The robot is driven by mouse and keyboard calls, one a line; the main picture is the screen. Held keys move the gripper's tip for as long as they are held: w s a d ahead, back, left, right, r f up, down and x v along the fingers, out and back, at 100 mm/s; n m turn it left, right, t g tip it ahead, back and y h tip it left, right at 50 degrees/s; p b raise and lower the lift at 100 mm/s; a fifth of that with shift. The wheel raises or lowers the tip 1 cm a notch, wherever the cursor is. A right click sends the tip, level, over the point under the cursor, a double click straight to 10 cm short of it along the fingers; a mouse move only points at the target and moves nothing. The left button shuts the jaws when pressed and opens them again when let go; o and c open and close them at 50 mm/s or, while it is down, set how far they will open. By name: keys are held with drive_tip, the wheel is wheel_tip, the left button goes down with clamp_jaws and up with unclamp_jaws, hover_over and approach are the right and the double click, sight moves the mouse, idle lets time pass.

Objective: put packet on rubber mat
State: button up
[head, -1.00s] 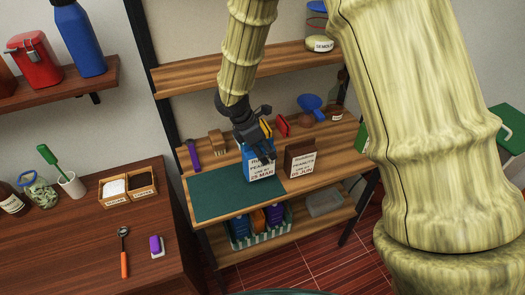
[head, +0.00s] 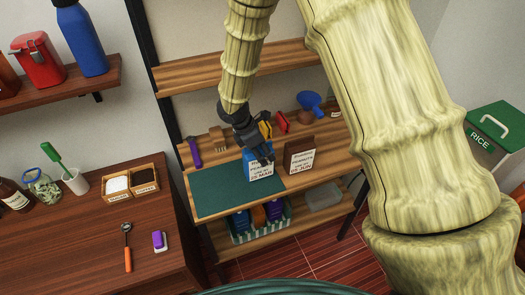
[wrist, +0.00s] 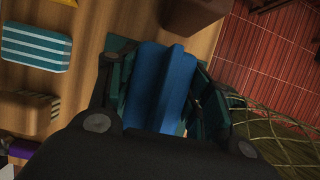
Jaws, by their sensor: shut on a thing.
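My gripper (head: 262,156) is shut on a blue packet with a white label (head: 261,171), which reads peanuts and a date in March. The packet stands about upright over the right part of the dark green rubber mat (head: 220,193) on the wooden shelf. I cannot tell whether its base touches the mat. In the wrist view the blue packet (wrist: 158,88) sits between my two fingers, with a little green of the mat (wrist: 121,44) showing past it. A brown packet with a similar label (head: 299,157) stands just right of the mat.
Behind the mat are a purple-handled tool (head: 194,152), a brush (head: 218,139), a red item (head: 282,121) and a blue scoop (head: 310,101). A striped basket (head: 262,230) and a grey tray (head: 323,196) are on the shelf below. The mat's left part is clear.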

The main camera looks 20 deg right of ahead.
drive_tip(key=shift+f, duration=0.1)
drive_tip(key=o, duration=1.4)
drive_tip(key=b+v, duration=0.2)
drive_tip(key=v, duration=1)
drive_tip(key=shift+b, duration=0.4)
